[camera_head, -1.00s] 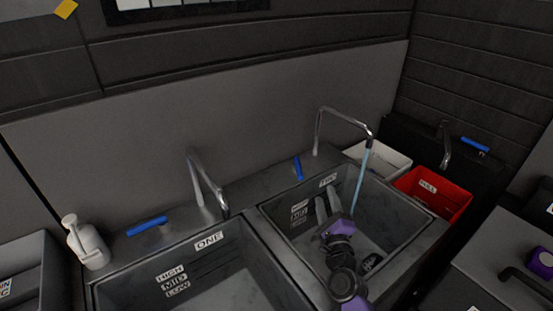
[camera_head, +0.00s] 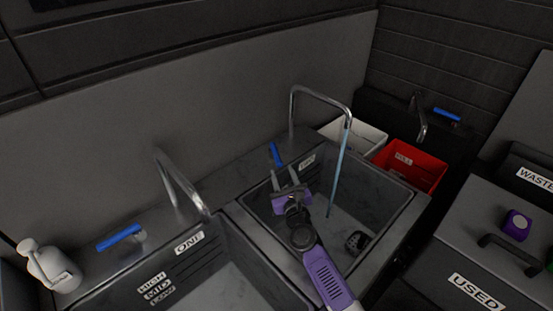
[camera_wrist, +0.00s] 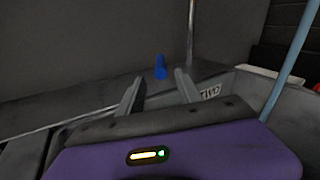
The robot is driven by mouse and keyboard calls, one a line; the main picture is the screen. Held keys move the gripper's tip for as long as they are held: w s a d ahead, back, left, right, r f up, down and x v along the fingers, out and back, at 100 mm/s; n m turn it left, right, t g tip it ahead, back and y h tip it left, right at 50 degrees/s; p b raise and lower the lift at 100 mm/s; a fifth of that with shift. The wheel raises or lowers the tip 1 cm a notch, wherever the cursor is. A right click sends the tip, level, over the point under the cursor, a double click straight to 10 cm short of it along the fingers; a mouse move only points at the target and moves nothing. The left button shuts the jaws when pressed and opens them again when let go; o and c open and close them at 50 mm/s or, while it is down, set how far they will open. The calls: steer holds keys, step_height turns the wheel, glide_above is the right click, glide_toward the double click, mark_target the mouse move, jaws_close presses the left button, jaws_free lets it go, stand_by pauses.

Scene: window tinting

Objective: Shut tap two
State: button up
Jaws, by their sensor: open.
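Tap two is a chrome spout (camera_head: 322,96) with a blue lever handle (camera_head: 276,155) on the ledge behind the sink labelled TWO. A pale blue stream of water (camera_head: 338,165) runs from its spout into the sink. My gripper (camera_head: 284,178) is open and empty, over the back left of sink two, with its fingers pointing at the handle. In the wrist view the blue handle (camera_wrist: 160,67) stands upright, beyond and between the two fingertips, apart from them. The spout's post (camera_wrist: 191,35) rises just right of it.
Sink two (camera_head: 385,215) holds a dark oval object (camera_head: 357,242). Sink one's tap (camera_head: 180,185) and blue lever (camera_head: 119,237) are at left, near a white bottle (camera_head: 50,268). A red bin (camera_head: 412,170) and a white bin (camera_head: 355,138) stand at right. The back wall is close behind the handle.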

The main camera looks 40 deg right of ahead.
mark_target(277, 159)
steer(key=shift+b+x, duration=0.8)
steer(key=shift+x, duration=3)
jaws_close()
